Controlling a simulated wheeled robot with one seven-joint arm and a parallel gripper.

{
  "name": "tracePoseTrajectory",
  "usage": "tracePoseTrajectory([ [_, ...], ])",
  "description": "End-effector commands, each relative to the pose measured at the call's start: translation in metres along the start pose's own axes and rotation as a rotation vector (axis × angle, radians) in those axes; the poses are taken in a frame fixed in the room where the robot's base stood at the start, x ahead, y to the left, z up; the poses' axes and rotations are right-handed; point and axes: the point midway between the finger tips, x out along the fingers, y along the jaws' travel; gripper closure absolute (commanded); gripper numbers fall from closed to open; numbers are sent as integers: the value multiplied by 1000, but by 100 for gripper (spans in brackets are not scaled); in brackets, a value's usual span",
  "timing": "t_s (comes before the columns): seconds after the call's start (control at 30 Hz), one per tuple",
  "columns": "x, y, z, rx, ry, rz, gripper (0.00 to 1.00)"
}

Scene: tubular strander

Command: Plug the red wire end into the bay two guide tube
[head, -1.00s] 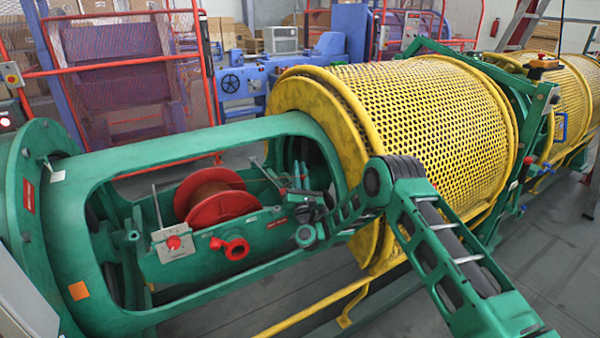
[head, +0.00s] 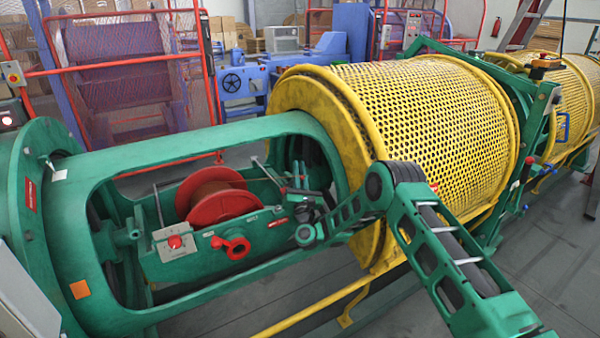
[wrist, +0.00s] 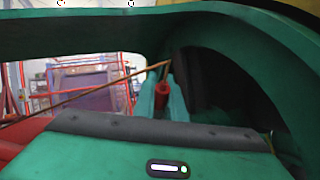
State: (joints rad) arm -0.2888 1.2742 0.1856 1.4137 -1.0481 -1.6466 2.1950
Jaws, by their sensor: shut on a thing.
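My gripper (wrist: 163,93) has two green fingers shut on the red wire end (wrist: 162,90), a short red sleeve between them in the wrist view. A thin copper-coloured wire (wrist: 95,92) runs from the left up to near the fingertips. In the head view, my gripper (head: 301,192) is inside the green cradle opening, right of the red spool (head: 212,193). The wire end is too small to make out there. A red flanged fitting (head: 232,247) sits on the cradle's front face. I cannot tell which part is the bay two guide tube.
The green cradle frame (head: 190,140) surrounds the opening, and its curved edge is close on the right in the wrist view (wrist: 270,60). A yellow perforated guard (head: 420,110) stands right of it. A grey box with a red button (head: 175,242) is left of the fitting.

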Motion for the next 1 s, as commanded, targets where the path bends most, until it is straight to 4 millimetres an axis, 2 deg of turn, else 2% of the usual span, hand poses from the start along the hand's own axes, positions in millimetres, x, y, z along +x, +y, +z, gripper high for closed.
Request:
tracePoseTrajectory([
  [0.27, 2, -1, -6, 0, 1, -1, 100],
  [0.3, 2, 0, -6, 0, 1, 0, 85],
  [0.37, 2, 0, -6, 0, 1, 0, 70],
  [0.4, 2, 0, -6, 0, 1, 0, 68],
  [0.77, -2, 1, -7, -1, 2, 1, 68],
  [1.0, -24, 3, -6, 0, 2, 4, 68],
])
